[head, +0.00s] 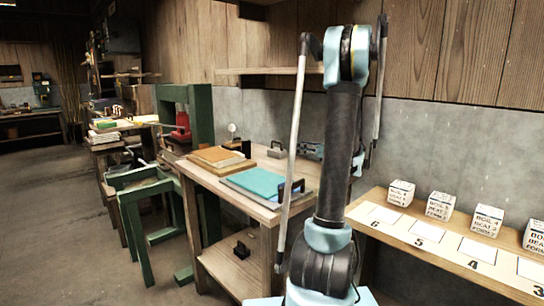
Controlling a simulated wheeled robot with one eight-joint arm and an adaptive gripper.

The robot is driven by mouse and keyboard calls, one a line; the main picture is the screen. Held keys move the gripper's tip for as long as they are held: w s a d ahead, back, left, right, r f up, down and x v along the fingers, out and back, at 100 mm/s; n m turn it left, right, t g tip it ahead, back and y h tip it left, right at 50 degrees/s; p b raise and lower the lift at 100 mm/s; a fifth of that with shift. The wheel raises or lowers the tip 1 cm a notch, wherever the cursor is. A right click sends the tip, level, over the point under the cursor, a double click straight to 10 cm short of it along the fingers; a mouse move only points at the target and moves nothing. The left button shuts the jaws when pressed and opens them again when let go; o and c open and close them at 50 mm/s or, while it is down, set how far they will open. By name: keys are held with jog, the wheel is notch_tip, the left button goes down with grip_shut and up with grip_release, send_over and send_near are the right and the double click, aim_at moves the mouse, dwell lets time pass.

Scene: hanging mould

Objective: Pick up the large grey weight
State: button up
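A grey block with a handle (277,150) stands near the back of the wooden workbench (217,181). A dark handled piece (292,189) is at the right end of the bench, beside a teal sheet (258,182) on a grey board. A small dark handled block (241,250) sits on the lower shelf. I cannot tell for sure which of these is the large grey weight. My upright arm hides part of the bench's right side. A blue-grey and dark piece shows left of the arm; it may be my gripper, but its fingers are not clear.
Brown boards (217,157) lie at the bench's left. A green press frame (203,113) and green stand (143,205) are left of it. At right, a long shelf (437,245) holds numbered squares and white labelled boxes (440,206). Open floor (60,215) is at left.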

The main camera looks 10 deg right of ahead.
aim_at(280, 143)
jog(key=shift+w+d+f+m+t, duration=0.1)
jog(key=shift+d+m+t, duration=0.15)
jog(key=shift+d, duration=0.2)
jog(key=shift+w+d+f+m+t, duration=0.1)
jog(key=shift+d+m+t, duration=0.15)
jog(key=shift+d, duration=0.15)
jog(key=shift+w+a, duration=0.15)
jog(key=shift+w, duration=0.05)
jog(key=x, duration=1.1)
jog(key=shift+w+a, duration=0.2)
jog(key=shift+a, duration=0.05)
jog(key=shift+f+x, duration=0.2)
jog(key=shift+x, duration=2.4)
jog(key=shift+a, duration=0.1)
grip_shut()
jog(key=shift+s, duration=0.1)
